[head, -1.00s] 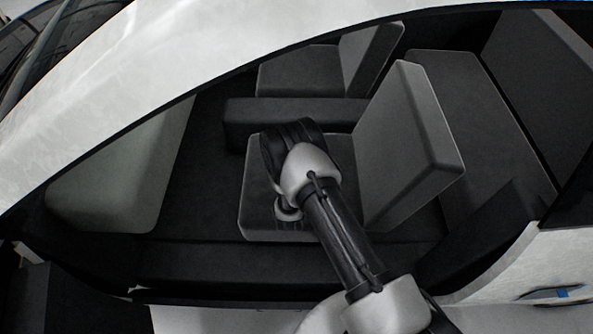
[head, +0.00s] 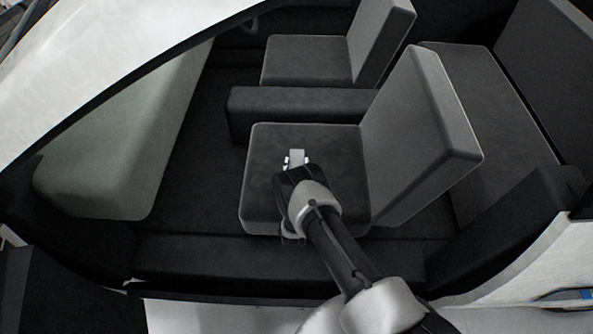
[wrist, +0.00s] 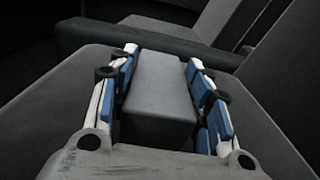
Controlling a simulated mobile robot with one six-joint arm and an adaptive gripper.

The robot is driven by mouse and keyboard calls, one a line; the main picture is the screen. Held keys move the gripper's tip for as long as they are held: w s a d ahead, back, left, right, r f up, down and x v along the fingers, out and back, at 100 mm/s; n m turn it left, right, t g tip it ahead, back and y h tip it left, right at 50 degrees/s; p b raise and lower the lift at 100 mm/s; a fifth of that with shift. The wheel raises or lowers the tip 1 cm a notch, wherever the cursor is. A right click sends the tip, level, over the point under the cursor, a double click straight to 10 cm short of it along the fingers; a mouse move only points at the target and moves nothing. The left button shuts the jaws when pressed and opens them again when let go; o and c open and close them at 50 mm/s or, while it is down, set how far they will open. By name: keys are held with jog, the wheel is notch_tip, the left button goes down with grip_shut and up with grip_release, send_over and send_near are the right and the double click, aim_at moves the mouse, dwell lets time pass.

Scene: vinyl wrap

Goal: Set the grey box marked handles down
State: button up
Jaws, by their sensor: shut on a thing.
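The grey box (wrist: 160,92) sits between the blue-padded fingers of my gripper (wrist: 160,85) in the wrist view. My gripper is shut on it. In the head view, a small pale end of the box (head: 297,158) shows at the fingertips of my gripper (head: 297,163). Both are over the near seat's dark cushion (head: 265,150). I cannot tell whether the box touches the cushion. No marking on the box can be read, and its underside is hidden.
The near seat's backrest (head: 415,130) rises close on the right. A dark console (head: 300,103) lies beyond the cushion, with another seat (head: 305,60) behind it. A grey-green panel (head: 125,150) stands at the left. The white car body (head: 90,60) frames the opening. The cushion around the gripper looks clear.

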jog(key=shift+f, duration=0.25)
jog(key=shift+f, duration=0.15)
jog(key=o, duration=1.3)
jog(key=s+p, duration=0.3)
jog(key=s, duration=0.9)
jog(key=shift+p, duration=0.3)
